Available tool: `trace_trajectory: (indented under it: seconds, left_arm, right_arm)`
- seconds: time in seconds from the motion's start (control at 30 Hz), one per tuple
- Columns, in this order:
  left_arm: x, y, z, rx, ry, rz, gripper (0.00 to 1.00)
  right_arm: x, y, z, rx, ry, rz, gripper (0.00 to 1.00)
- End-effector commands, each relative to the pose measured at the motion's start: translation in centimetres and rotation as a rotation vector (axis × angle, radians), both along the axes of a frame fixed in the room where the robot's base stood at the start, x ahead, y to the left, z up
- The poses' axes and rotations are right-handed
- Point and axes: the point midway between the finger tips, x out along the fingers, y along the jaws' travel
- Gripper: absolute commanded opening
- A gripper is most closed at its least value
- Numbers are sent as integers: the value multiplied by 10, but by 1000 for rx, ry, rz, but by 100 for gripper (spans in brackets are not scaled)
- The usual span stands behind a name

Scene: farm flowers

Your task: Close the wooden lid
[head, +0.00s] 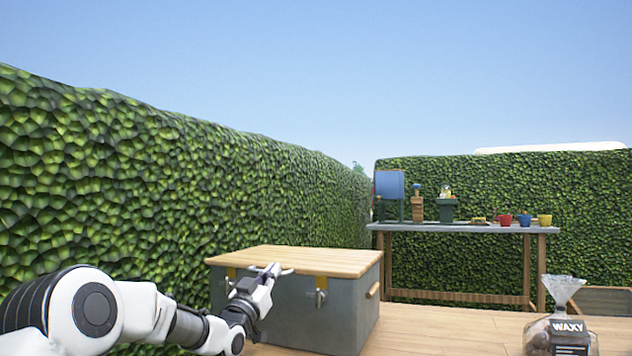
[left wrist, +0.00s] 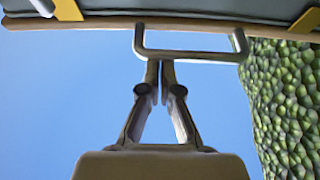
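The wooden lid (head: 310,260) lies flat on top of the grey chest (head: 335,320) in the head view, with no gap seen along its front edge. Yellow straps and metal latches show on the chest's front. My left gripper (head: 272,270) is at the lid's front edge, by a metal handle. In the left wrist view, its two fingers (left wrist: 160,64) are together, with their tips at the bar of the metal handle (left wrist: 190,56). I cannot tell whether the bar is between them. My right gripper is not in view.
A tall hedge (head: 150,180) runs close along the left. A table (head: 455,229) with pots and coloured cups stands behind the chest at the right. A bag labelled WAXY (head: 570,338) is at the lower right. Wooden floor (head: 440,325) is clear between chest and bag.

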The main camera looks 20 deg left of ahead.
Motion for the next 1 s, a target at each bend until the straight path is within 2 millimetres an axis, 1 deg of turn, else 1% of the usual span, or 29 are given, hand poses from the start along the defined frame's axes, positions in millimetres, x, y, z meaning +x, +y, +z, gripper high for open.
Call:
trace_trajectory:
  seconds: [0.03, 0.17, 0.27, 0.37, 0.5, 0.6, 0.7, 0.8, 1.0]
  left_arm:
    - [2, -1, -13, -4, 26, -2, 0]
    - [-1, 0, -14, -4, 25, -2, 0]
    - [-13, 0, -19, -6, 25, -2, 0]
    - [-35, -1, -24, -7, 17, -1, 0]
    - [-71, -4, -33, -7, 7, -2, 0]
    - [-92, -6, -40, -5, 2, -2, 0]
    - [-106, -7, -45, -1, -1, 0, 0]
    - [-112, -8, -46, 2, -4, -1, 0]
    - [-112, -8, -47, 4, -1, -1, 0]
  right_arm:
    - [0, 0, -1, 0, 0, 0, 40]
    - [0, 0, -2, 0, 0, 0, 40]
    - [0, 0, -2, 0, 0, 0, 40]
    - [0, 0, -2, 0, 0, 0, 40]
    - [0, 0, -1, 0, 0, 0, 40]
    - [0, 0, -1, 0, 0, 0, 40]
    - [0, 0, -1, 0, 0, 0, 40]
    - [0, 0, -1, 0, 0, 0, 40]
    - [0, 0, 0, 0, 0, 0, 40]
